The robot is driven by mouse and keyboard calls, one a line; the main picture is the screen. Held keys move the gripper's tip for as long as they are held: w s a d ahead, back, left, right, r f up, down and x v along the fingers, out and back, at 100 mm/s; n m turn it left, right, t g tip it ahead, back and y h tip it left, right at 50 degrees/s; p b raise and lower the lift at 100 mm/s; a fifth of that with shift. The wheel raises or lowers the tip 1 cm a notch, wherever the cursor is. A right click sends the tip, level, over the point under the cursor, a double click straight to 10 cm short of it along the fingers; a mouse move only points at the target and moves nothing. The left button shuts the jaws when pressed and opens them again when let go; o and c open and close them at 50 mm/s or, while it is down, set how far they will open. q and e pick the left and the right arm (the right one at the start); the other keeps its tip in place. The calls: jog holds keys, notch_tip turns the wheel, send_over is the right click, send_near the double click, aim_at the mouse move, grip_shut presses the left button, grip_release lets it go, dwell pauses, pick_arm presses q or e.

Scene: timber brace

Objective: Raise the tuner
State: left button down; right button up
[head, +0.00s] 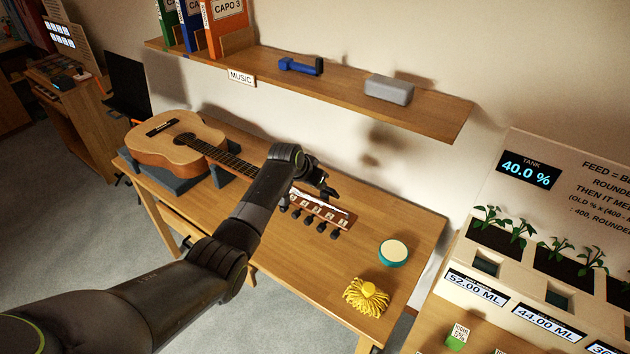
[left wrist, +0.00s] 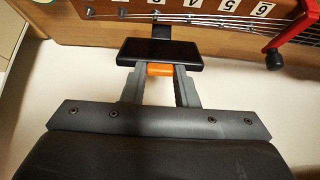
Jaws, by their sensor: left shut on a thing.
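The tuner (left wrist: 158,52) is a dark flat block with an orange part between my gripper's fingers, seen in the left wrist view. My left gripper (left wrist: 160,76) is shut on it. A black stub behind the tuner meets the edge of the guitar's headstock (left wrist: 120,30); I cannot tell whether it is clipped there. In the head view my left gripper (head: 326,188) is above the far side of the headstock (head: 322,211), and the tuner is not clearly seen. The guitar (head: 175,140) lies face up on the table. My right gripper is not in view.
A wall shelf (head: 425,107) with binders, a blue tool (head: 300,66) and a grey box (head: 389,88) hangs behind the table (head: 290,262). A red part (left wrist: 292,32) is close at right in the wrist view.

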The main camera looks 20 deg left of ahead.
pick_arm(q)
jog(key=shift+w+r, duration=0.25)
jog(key=shift+r, duration=0.2)
jog(key=c, duration=1.3)
grip_release()
jog(key=shift+d, duration=0.1)
jog(key=shift+o, duration=0.9)
jog(key=shift+s+f, duration=0.1)
jog(key=shift+f, duration=0.15)
jog(key=shift+s, duration=0.1)
jog(key=b+v, duration=0.1)
jog(key=v, duration=1.6)
jog(key=shift+r+b, duration=0.2)
jog(key=shift+b, duration=0.15)
jog(key=shift+c, duration=0.4)
